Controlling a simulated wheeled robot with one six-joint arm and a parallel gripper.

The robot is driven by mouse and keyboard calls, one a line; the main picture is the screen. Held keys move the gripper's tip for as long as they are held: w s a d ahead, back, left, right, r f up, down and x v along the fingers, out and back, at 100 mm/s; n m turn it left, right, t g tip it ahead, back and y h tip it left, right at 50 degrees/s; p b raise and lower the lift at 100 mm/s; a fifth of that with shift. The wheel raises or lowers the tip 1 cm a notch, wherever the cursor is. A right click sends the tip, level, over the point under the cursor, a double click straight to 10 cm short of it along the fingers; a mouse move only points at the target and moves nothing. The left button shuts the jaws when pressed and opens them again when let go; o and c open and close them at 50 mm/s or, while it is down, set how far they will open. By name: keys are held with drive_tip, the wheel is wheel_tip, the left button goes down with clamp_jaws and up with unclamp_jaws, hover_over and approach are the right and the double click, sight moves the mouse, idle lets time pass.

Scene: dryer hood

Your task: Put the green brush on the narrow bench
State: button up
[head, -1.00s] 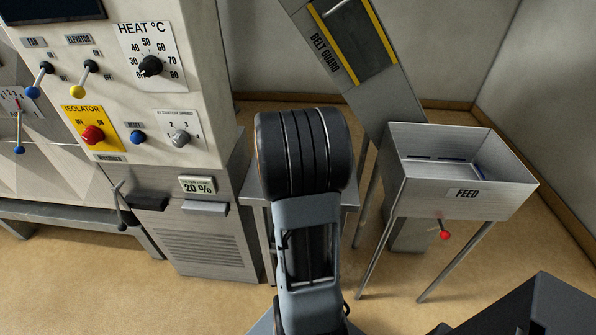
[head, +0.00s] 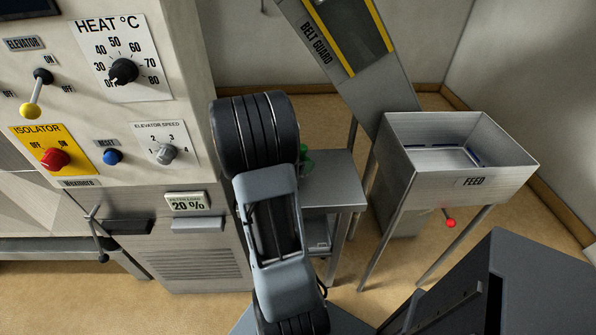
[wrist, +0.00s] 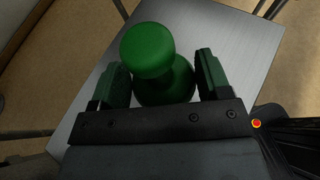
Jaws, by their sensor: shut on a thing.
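The green brush (wrist: 150,50) stands between the two fingers of my gripper (wrist: 160,76) in the wrist view, its round knob towards the camera. My gripper is shut on it. In the head view only a small bit of green (head: 304,154) shows past my arm, which hides the gripper and most of the brush. A small bare metal table, seemingly the narrow bench (head: 338,192), stands right of the arm in the head view. Its grey top (wrist: 228,36) lies below the brush in the wrist view. I cannot tell whether the brush touches it.
The feed hopper (head: 408,165) stands on legs to the right, with a red-knobbed lever (head: 450,223). The control panel (head: 185,80) with its levers and knobs is close on the left. The sloping belt guard (head: 350,80) rises behind. The visible bench top is clear.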

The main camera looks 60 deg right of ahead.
drive_tip(key=shift+f+b, duration=0.3)
drive_tip(key=shift+f, duration=1.8)
drive_tip(key=shift+f, duration=0.2)
drive_tip(key=o, duration=1)
drive_tip(key=shift+o, duration=0.2)
drive_tip(key=shift+r, duration=0.1)
